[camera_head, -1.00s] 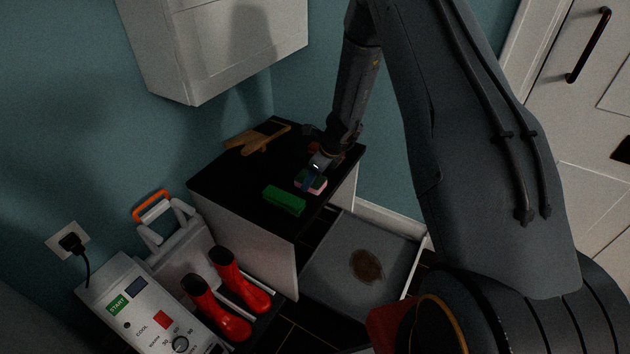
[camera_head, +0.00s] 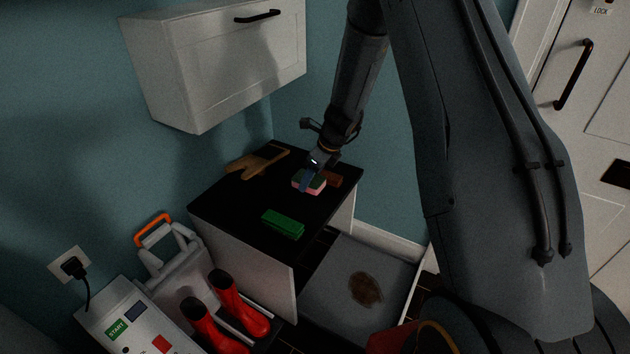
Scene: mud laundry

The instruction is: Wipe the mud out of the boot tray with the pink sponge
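The pink sponge (camera_head: 309,186), with a green top, lies on the black top of a low cabinet. The far finger is hidden, so I cannot tell whether the gripper is closed on the sponge. The sponge appears to rest on the cabinet top. A grey tray (camera_head: 335,306) sits low on the floor right of the cabinet, with a round brown mud patch (camera_head: 366,289) on its bottom.
A green block (camera_head: 283,223) lies in front of the sponge, a brown block (camera_head: 334,178) just right of it, and a wooden brush (camera_head: 256,163) behind left. Red boots (camera_head: 238,303) stand below left. A white wall cabinet (camera_head: 215,65) hangs above the back left.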

